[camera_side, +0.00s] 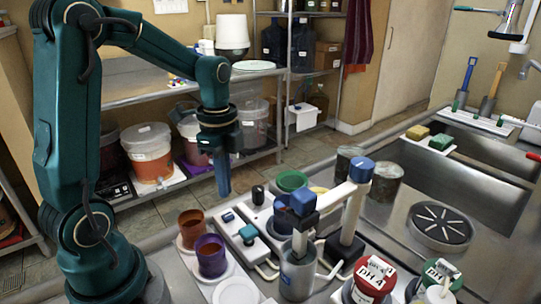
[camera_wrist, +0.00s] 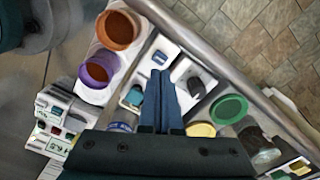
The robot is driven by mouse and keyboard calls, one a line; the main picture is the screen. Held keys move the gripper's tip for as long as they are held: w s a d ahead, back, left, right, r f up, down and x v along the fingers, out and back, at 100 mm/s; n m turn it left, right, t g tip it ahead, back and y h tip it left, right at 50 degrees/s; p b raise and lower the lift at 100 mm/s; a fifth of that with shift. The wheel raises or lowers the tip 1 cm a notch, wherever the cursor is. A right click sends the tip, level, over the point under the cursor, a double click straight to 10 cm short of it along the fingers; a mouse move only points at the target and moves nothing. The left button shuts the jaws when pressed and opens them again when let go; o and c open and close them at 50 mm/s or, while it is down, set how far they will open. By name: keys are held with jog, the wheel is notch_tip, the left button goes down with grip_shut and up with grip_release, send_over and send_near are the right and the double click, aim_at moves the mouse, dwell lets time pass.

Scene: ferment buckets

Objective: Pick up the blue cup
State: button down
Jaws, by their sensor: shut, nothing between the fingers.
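No cup that is plainly blue shows. A purple cup (camera_side: 211,262) with brown contents stands upright on a white tray at the counter's left; it also shows in the wrist view (camera_wrist: 94,74). An orange-brown cup (camera_side: 190,234) stands just behind it and shows at the upper left of the wrist view (camera_wrist: 117,30). My gripper (camera_side: 224,192) points down with its blue fingers shut and empty, above and apart from the cups. In the wrist view its fingertips (camera_wrist: 160,76) lie to the right of both cups.
A white tray with small devices (camera_side: 246,240) lies right of the cups. A metal canister with a blue-topped device (camera_side: 297,270) and a white stand with a blue cap (camera_side: 352,205) rise nearby. Red-lidded (camera_side: 370,278) and green-lidded jars (camera_side: 440,275) stand in front. A sink (camera_side: 480,190) is at right.

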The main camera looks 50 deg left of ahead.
jog(key=c, duration=1.5)
grip_release()
jog(key=shift+c, duration=0.2)
jog(key=o, duration=1.5)
jog(key=shift+c, duration=0.2)
jog(key=shift+s, duration=0.1)
jog(key=shift+s+a+r, duration=0.1)
jog(key=shift+a+r, duration=0.1)
notch_tip(320, 180, up, 3)
jog(key=w+d+m+y, duration=0.1)
jog(key=w+m+y, duration=0.1)
jog(key=m, duration=0.1)
jog(key=m+t+y, duration=0.2)
jog(key=m, duration=0.6)
send_near(285, 205)
jog(key=shift+n, duration=0.3)
jog(key=x, duration=0.8)
jog(key=shift+s+d+f, duration=0.2)
jog(key=shift+s+d, duration=0.05)
jog(key=shift+s, duration=0.1)
